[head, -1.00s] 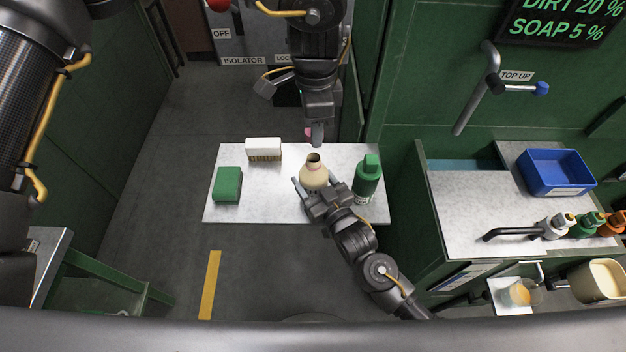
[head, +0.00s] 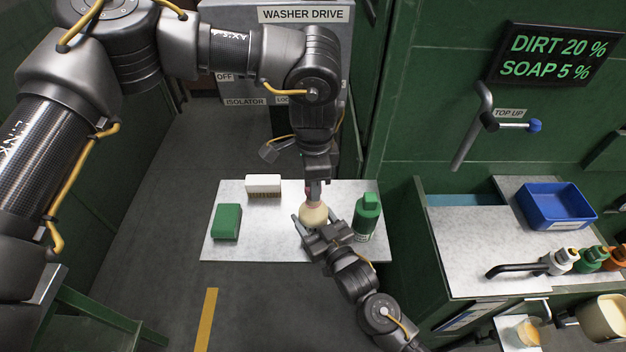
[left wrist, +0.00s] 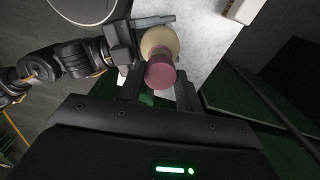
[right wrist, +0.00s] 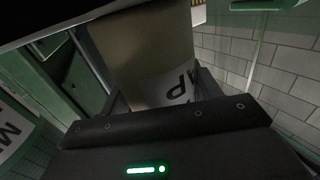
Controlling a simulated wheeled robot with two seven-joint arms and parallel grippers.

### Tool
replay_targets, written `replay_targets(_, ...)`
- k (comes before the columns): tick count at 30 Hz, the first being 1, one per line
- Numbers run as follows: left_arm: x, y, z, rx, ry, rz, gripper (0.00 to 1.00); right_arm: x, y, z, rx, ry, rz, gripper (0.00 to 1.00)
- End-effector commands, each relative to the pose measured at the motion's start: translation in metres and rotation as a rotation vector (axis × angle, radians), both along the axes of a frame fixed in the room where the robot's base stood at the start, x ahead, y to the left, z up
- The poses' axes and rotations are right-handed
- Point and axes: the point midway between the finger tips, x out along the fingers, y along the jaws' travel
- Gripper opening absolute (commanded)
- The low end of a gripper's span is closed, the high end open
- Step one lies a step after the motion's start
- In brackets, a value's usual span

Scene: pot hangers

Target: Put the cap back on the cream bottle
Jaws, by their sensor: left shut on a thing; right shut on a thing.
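The cream bottle (head: 313,214) stands on the white table near its right side. My right gripper (head: 310,225) is shut around its body from the lower right. In the right wrist view the bottle (right wrist: 145,60) fills the space between the fingers, with part of a white label showing. My left gripper (head: 313,190) points down from above the bottle, shut on the pink cap (left wrist: 160,72). The bottle's mouth is hidden, so I cannot tell whether cap and neck touch.
A green bottle (head: 366,217) stands close to the right of the cream bottle. A green sponge block (head: 227,221) and a brush (head: 263,186) lie on the left of the table (head: 270,245). A counter with a blue tray (head: 556,205) is at right.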

Motion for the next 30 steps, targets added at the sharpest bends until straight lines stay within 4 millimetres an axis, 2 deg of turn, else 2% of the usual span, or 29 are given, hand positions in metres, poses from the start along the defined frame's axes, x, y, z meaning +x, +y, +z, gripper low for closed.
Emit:
replay_targets(10, 0.0, 0.0, -0.017, 0.0, 0.001, 0.0, 0.14, 0.0, 0.0, 0.0, 0.0, 0.001, 0.0, 0.22)
replay_targets(30, 0.0, 0.0, -0.019, 0.0, 0.0, -0.001, 0.14, 0.0, 0.0, 0.0, 0.0, 0.001, 0.001, 0.22)
